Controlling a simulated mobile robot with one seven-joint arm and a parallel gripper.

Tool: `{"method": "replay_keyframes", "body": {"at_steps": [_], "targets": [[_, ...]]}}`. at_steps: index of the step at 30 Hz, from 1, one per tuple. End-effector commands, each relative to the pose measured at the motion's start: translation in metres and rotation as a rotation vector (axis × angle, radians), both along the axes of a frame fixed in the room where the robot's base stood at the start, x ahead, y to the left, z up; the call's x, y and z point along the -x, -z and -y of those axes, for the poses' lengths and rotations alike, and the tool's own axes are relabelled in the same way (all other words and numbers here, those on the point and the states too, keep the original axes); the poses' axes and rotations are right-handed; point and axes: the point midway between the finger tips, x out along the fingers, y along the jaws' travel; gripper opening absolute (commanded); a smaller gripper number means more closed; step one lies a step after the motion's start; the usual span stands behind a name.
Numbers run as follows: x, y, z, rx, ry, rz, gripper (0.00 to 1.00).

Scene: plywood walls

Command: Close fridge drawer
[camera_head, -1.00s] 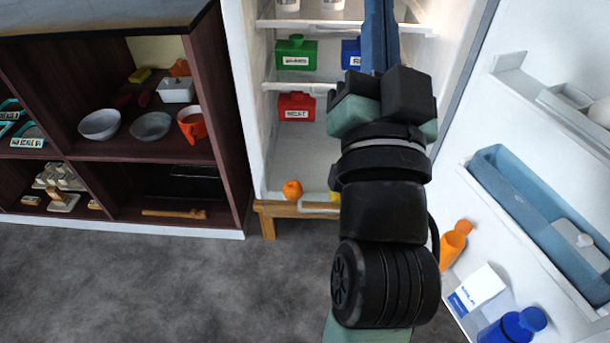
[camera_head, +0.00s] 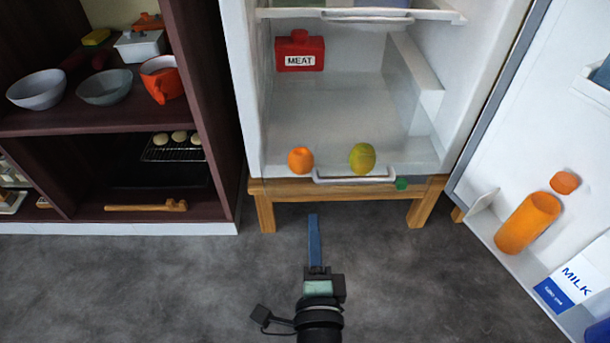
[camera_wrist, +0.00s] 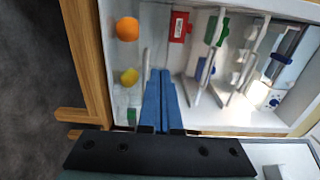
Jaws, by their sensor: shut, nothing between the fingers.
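The fridge (camera_head: 243,90) stands open on a wooden stand. Its low white drawer has a pale bar handle (camera_head: 354,180) at the front, close above the stand's edge; I cannot tell how far out the drawer is. An orange (camera_head: 300,160) and a yellow-green fruit (camera_head: 362,157) lie just behind the handle. My gripper (camera_head: 314,218) is shut and empty, its blue fingers below and in front of the handle, apart from it in the head view. In the wrist view my fingers (camera_wrist: 160,74) point toward the fridge interior, beside the handle (camera_wrist: 146,66).
The open fridge door (camera_head: 505,150) spreads to the right, with an orange bottle (camera_head: 527,222) and a milk carton (camera_head: 578,275) on its shelf. A red meat box (camera_head: 300,52) sits inside the fridge. A dark shelf unit (camera_head: 205,150) stands left. The grey floor in front is clear.

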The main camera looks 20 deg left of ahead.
Motion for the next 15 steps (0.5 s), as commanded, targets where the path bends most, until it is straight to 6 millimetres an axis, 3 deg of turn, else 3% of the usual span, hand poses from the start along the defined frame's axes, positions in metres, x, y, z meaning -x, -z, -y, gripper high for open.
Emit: {"method": "replay_keyframes", "body": {"at_steps": [5,15], "targets": [[-0.016,-0.002,-0.005,-0.002,-0.001,0.002,0.0],[-0.074,-0.003,-0.024,0.003,-0.001,0.004,0.0]]}}
